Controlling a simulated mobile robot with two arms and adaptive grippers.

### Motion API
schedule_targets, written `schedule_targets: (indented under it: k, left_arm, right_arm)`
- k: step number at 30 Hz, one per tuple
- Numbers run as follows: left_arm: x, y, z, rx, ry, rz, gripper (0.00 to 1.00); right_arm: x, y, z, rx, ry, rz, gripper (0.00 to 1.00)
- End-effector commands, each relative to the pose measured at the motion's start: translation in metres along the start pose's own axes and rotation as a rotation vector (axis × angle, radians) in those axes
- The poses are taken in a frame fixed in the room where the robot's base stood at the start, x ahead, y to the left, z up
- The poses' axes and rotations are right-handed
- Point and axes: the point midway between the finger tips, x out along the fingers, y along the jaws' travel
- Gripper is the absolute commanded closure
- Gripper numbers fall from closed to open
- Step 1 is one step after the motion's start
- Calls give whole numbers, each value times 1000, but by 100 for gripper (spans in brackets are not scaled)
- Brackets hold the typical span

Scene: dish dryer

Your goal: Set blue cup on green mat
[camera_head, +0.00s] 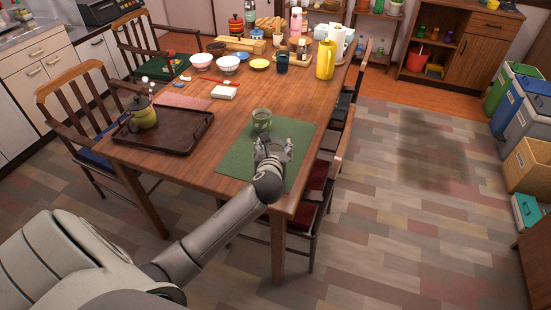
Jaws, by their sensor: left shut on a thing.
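The green mat (240,160) lies on the near right corner of the wooden table. A small green cup (262,119) is upright over the mat's far part. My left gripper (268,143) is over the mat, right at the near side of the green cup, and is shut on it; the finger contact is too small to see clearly. A dark blue cup (282,63) stands upright further back on the table, off the mat and apart from my gripper. My right gripper is not in view.
A dark tray (180,145) with a yellow-green teapot (142,113) lies left of the mat. A yellow pitcher (325,60), white bowls (229,65) and a yellow dish (260,64) stand further back. Chairs flank the table. The floor at right is mostly clear.

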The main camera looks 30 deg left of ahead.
Motion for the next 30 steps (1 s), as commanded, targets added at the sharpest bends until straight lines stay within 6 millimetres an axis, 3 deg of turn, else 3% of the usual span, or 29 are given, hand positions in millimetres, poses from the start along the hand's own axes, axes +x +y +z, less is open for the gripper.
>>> schedule_targets:
  k: [6, 12, 23, 24, 28, 30]
  left_arm:
    - [11, -5, -7, -2, -1, -1, 67]
    - [21, -5, -34, -2, 1, -1, 67]
    - [22, -5, -37, 1, -1, -1, 67]
    - [22, -5, -38, 1, 0, -1, 35]
    - [22, -5, -38, 0, 0, -1, 19]
    - [22, -5, -38, 0, 0, -1, 16]
  right_arm:
    - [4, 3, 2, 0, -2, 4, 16]
    - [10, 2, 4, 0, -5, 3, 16]
    - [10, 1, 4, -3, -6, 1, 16]
    - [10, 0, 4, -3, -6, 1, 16]
    - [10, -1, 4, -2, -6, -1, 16]
    - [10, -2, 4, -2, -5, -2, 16]
